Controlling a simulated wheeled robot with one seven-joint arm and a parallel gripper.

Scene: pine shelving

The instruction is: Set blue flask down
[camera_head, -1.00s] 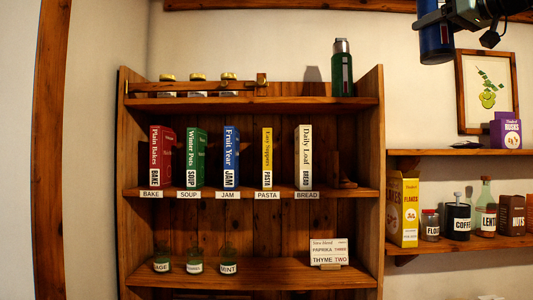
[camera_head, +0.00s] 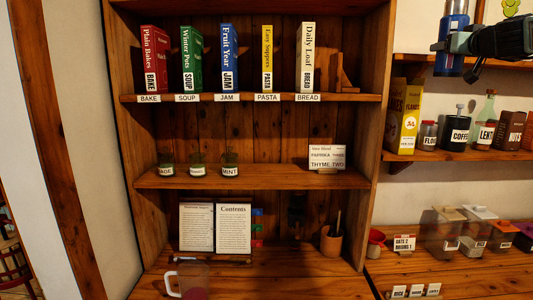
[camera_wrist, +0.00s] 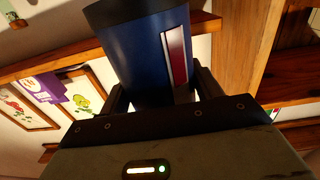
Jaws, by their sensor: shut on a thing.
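The blue flask (camera_head: 452,32) is at the upper right of the head view, a dark blue cylinder with its top cut off by the frame. My gripper (camera_head: 452,46) is shut around it and holds it in the air in front of the right wall shelves. In the wrist view the flask (camera_wrist: 140,45) fills the space between the two fingers (camera_wrist: 158,95). It has a red label strip with a white border.
A pine bookcase (camera_head: 379,130) holds books, labelled jars and an open book. The wall shelf (camera_head: 430,156) at right holds a yellow box (camera_head: 404,115) and several containers. Clear bins stand at the counter's right. The counter's middle (camera_head: 280,285) is bare, with a jug (camera_head: 190,280) at left.

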